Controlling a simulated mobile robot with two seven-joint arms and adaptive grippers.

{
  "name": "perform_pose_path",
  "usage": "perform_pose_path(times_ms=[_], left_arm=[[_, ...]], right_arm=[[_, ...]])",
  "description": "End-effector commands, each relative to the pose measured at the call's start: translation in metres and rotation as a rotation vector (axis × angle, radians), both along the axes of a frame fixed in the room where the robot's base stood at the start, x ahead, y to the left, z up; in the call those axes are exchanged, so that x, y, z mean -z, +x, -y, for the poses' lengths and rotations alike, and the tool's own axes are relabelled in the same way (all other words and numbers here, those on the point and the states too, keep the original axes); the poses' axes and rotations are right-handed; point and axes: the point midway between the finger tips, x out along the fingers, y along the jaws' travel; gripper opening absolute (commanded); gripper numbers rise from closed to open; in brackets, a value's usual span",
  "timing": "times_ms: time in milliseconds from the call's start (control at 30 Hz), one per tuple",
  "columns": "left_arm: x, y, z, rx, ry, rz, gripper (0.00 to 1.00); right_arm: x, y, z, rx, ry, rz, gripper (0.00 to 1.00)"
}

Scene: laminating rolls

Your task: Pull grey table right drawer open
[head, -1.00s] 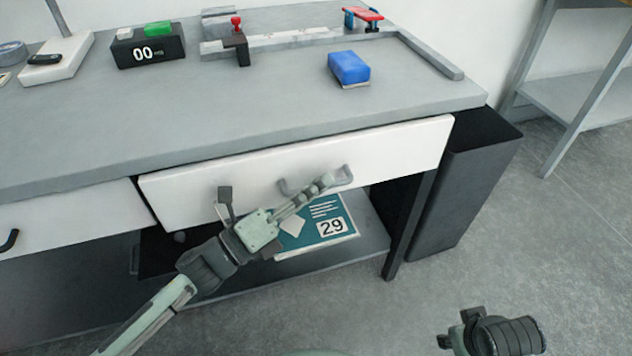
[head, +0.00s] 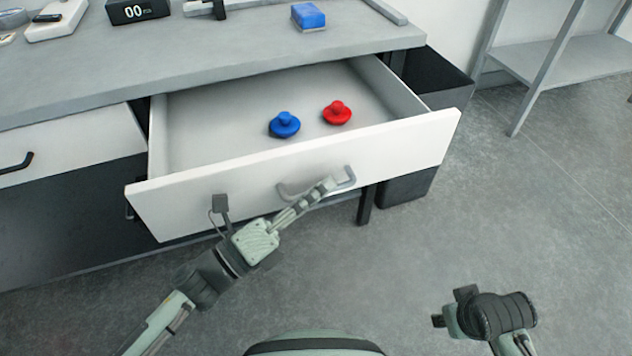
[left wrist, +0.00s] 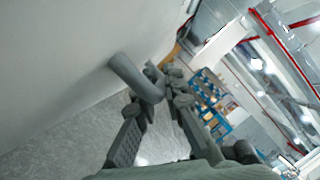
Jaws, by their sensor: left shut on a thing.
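The grey table (head: 200,75) has its right drawer (head: 410,148) pulled well out, with a white front and a pale interior. A blue knobbed disc (head: 285,126) and a red knobbed disc (head: 337,113) lie inside it. My left gripper (head: 328,188) is shut on the drawer's grey handle (head: 283,192). In the left wrist view the handle (left wrist: 130,75) runs between the fingers (left wrist: 158,98), against the white drawer front (left wrist: 60,60). In the head view my right arm (head: 490,316) shows at the lower right, away from the drawer; its fingers cannot be made out.
A second drawer (head: 70,155) at the left is closed. On the tabletop are a blue block (head: 308,17) and a black digital display (head: 138,11). Floor in front is clear.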

Motion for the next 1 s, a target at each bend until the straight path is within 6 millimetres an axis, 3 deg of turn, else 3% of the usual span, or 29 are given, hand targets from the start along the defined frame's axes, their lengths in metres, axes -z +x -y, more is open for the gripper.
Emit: perform_pose_path(times_ms=[633, 667, 700, 1000], left_arm=[[-0.0005, -0.0059, 0.0014, -0.002, -0.001, 0.0, 0.0], [-0.0005, -0.0058, 0.0014, -0.002, 0.0, 0.001, 0.13], [-0.0005, -0.0058, 0.0014, -0.002, 0.0, 0.001, 0.18], [0.0, -0.0065, 0.0011, -0.001, -0.001, 0.0, 0.19]], right_arm=[[0.0011, 0.0025, 0.0003, 0.001, 0.001, 0.002, 0.38], [0.0011, 0.0025, 0.0003, 0.001, 0.001, 0.002, 0.38], [0.0011, 0.0025, 0.0003, 0.001, 0.001, 0.002, 0.38], [0.0, 0.0038, -0.001, 0.002, 0.004, 0.006, 0.38]])
